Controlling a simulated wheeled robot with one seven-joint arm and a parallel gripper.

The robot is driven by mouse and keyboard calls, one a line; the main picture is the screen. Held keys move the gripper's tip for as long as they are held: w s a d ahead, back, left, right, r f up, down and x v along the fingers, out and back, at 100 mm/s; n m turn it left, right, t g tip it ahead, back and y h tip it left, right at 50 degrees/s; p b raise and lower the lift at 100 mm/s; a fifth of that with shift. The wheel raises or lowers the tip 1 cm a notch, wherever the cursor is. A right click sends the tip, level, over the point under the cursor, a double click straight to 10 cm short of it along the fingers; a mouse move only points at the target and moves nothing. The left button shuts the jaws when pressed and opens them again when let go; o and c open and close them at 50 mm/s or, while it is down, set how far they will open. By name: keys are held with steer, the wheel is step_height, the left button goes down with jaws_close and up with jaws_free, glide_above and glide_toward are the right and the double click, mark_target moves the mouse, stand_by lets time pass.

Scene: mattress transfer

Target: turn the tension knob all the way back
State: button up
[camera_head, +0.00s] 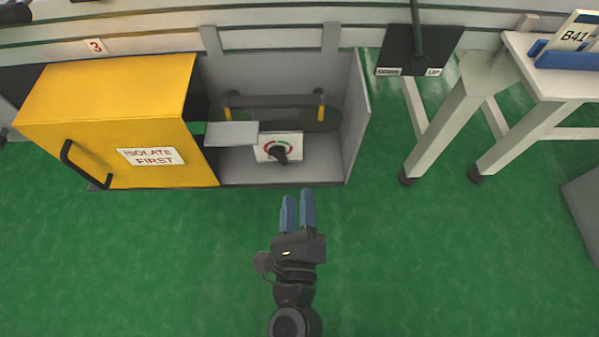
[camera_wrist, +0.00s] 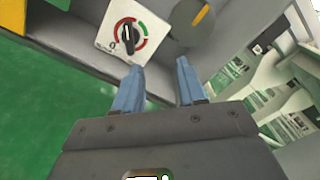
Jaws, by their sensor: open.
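The tension knob (camera_head: 279,152) is a black knob on a white dial plate (camera_head: 262,150) with green and red arcs. It sits inside the open grey housing. The knob also shows in the wrist view (camera_wrist: 127,37), with its pointer line close to upright in that picture. My gripper (camera_head: 299,194) has two blue fingers, held apart and empty, in front of the housing's front edge. In the wrist view my gripper (camera_wrist: 158,82) is below and right of the dial plate, apart from the knob.
A yellow cover (camera_head: 110,110) marked "ISOLATE FIRST" with a black handle (camera_head: 82,165) stands left of the opening. A grey flap (camera_head: 232,134) juts beside the plate. The housing's right wall (camera_head: 357,120) bounds the opening. A white table (camera_head: 520,90) stands right. Green floor is clear in front.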

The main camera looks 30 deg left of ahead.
steer(key=m+b, duration=0.1)
steer(key=m, duration=0.1)
glide_toward(275, 159)
steer(key=w, duration=0.2)
steer(key=shift+g+y, duration=0.4)
steer(key=b+x, duration=0.1)
steer(key=x, duration=0.6)
steer(key=shift+a+b, duration=0.3)
steer(key=shift+b, duration=0.1)
jaws_close()
